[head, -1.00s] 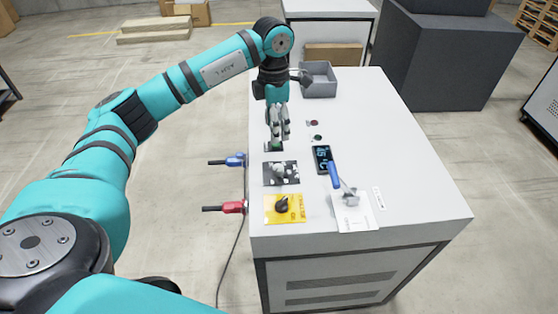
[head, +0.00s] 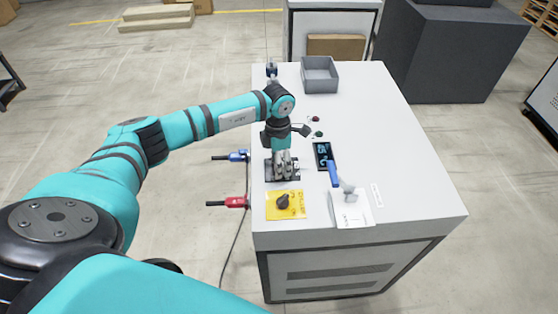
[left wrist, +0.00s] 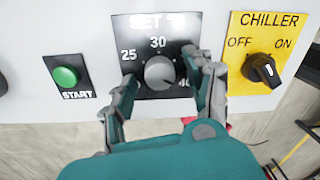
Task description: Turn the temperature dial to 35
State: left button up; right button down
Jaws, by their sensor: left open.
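The temperature dial is a grey round knob (left wrist: 158,73) on a dark plate marked SET, with 25 at upper left, 30 on top and 40 at lower right. The place between 30 and 40 is covered by a finger of my left gripper. I cannot tell for sure where the knob points. My left gripper (head: 284,174) is open over the dial plate (head: 270,172). In the left wrist view, its fingers (left wrist: 163,82) are on either side of the knob, apart from each other. A small display (head: 323,155) shows blue digits too small to read surely. My right gripper is out of view.
A yellow CHILLER switch (left wrist: 262,58) sits beside the dial, and a green START button (left wrist: 66,76) is on the other side. A blue-handled lever (head: 335,174), red plug (head: 236,202), blue plug (head: 237,156) and grey bin (head: 320,75) are nearby. The table's right part (head: 400,150) is clear.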

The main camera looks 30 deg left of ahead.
pick_arm(q)
grip_shut()
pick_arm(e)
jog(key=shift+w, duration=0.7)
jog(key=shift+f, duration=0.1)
pick_arm(q)
jog(key=n+b, duration=0.1)
jog(key=n, duration=0.2)
jog(key=n+b, duration=0.1)
jog(key=n, duration=0.1)
jog(key=shift+n, duration=0.4)
jog(key=n+b, duration=0.1)
jog(key=n, duration=0.4)
jog(key=shift+r+n+t, duration=0.1)
jog(key=shift+n+t, duration=0.2)
jog(key=shift+n, duration=0.1)
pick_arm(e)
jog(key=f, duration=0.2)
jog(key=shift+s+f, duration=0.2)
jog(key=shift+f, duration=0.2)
pick_arm(q)
grip_release()
